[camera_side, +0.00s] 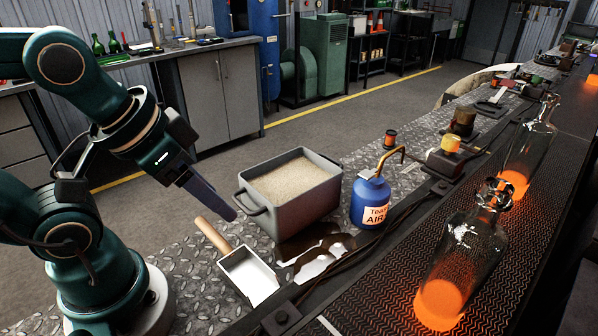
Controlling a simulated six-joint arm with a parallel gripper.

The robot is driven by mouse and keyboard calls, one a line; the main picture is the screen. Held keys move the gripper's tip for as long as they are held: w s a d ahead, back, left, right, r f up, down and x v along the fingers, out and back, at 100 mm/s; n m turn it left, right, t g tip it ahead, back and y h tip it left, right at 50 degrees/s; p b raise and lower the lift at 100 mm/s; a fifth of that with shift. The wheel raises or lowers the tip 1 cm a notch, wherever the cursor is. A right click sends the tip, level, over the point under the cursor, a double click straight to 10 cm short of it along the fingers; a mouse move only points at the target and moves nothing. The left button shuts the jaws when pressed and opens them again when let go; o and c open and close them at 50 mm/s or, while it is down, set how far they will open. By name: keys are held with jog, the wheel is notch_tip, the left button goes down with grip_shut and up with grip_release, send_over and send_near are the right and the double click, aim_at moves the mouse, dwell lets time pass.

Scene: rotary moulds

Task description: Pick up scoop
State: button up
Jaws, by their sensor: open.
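The scoop (248,275) lies on the diamond-plate bench, its white metal pan toward the front and its wooden handle (213,235) pointing up and left. My gripper (232,216) is above and close to the handle, pointing down to the right. It is open and holds nothing. Its fingers overlap in this view, so the gap between them is hard to see. I cannot tell whether a finger touches the handle.
A grey bin (300,207) of pale granules stands just behind the scoop. A blue oil can (370,200) is to its right, near a dark spill (315,252). A conveyor (395,270) with glowing glass bottles (460,260) runs along the right.

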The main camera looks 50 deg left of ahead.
jog(key=m+g, duration=0.1)
jog(key=m, duration=0.1)
jog(key=m+g+y, duration=0.4)
jog(key=m+g, duration=0.2)
jog(key=m, duration=0.7)
send_near(217, 235)
jog(key=x, duration=0.2)
jog(key=shift+f, duration=0.45)
jog(key=shift+w+a+f+m+g, duration=0.1)
jog(key=shift+a+f+m+g, duration=0.15)
jog(key=shift+f+m+g, duration=0.55)
jog(key=shift+m, duration=0.3)
jog(key=shift+x, duration=2.5)
jog(key=shift+w+a, duration=0.1)
grip_shut()
